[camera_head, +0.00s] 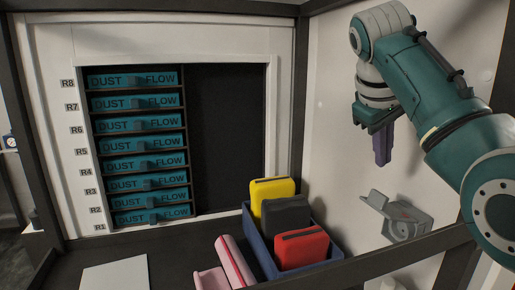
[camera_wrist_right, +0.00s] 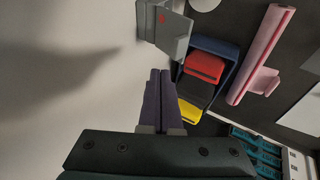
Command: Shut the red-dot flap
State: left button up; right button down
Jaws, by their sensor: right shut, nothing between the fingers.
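The red-dot flap unit (camera_head: 408,222) is a grey fitting on the white wall at the right of the head view. A plate sticks out from its upper left side, and a round part shows low on its face. It also shows at the top of the right wrist view (camera_wrist_right: 176,42), with a small red mark on it; its flap looks swung out from the wall. My right gripper (camera_head: 382,163) is above and a little left of it, apart from it. Its purple fingers (camera_wrist_right: 159,92) are together and empty. My left gripper is not in view.
A blue bin (camera_head: 262,250) with yellow, black and red cases stands below and left of the flap. A pink roll (camera_head: 235,262) lies beside it. A rack of teal "DUST FLOW" drawers (camera_head: 140,142) is at the back left. A dark frame bar (camera_head: 370,264) crosses in front.

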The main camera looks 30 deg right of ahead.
notch_tip(320, 180, up, 6)
jog(key=w+a+m+g+p, duration=0.2)
jog(key=m+p, duration=0.4)
jog(key=m, duration=0.5)
jog(key=m+g+y+b, duration=0.1)
jog(key=m+b, duration=0.2)
jog(key=m, duration=0.4)
send_over(379, 195)
notch_tip(379, 195, down, 5)
jog(key=shift+s+d+r, duration=0.15)
jog(key=shift+r, duration=0.05)
notch_tip(379, 195, down, 5)
jog(key=shift+f+p, duration=0.2)
jog(key=shift+p, duration=1)
jog(key=shift+f, duration=0.65)
